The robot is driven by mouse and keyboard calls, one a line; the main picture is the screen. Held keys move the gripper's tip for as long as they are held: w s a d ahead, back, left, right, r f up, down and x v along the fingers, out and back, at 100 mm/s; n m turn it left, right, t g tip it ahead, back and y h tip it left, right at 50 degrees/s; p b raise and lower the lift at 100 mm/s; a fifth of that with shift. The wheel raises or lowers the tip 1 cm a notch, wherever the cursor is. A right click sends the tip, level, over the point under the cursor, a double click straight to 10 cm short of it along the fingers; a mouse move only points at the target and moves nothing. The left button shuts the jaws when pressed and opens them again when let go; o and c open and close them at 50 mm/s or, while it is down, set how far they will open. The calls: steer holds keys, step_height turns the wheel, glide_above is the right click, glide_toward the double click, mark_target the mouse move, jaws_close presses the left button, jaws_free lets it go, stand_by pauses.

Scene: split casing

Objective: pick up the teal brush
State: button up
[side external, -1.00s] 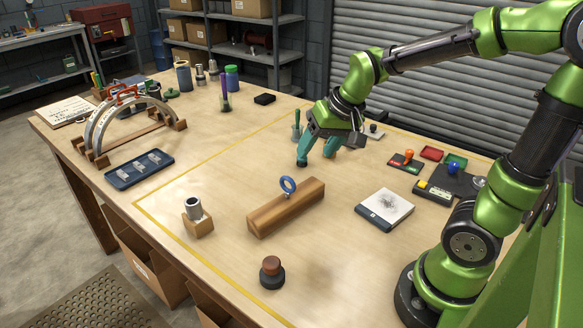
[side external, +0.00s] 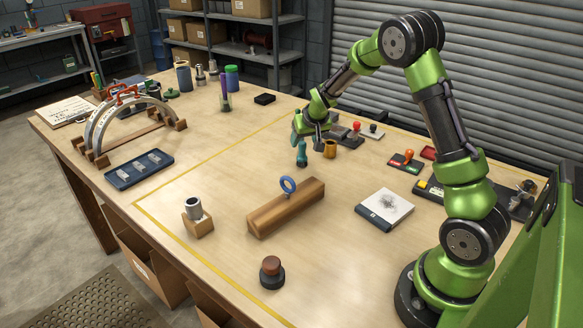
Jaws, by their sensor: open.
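The teal brush (side external: 302,154) stands upright on the wooden table, its dark end on the tabletop, a little behind the wooden block with the blue ring. My gripper (side external: 309,140) is open, above and just behind the brush. From this side the two nearly overlap, and I cannot tell whether a finger touches the brush. Nothing shows held between the fingers.
A small brown cup (side external: 330,149) stands close to the right of the brush. Stamps (side external: 357,128) stand behind it. The wooden block (side external: 286,208) with a blue ring (side external: 288,184) and a white pad (side external: 386,207) lie nearer. The table left of the brush is clear.

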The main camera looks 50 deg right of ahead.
mark_target(301, 150)
steer(key=x, duration=0.7)
steer(key=shift+s+a+f, duration=0.15)
steer(key=shift+f, duration=0.15)
steer(key=shift+c, duration=0.2)
steer(key=c, duration=1)
steer(key=shift+r, duration=0.1)
steer(key=shift+c, duration=0.2)
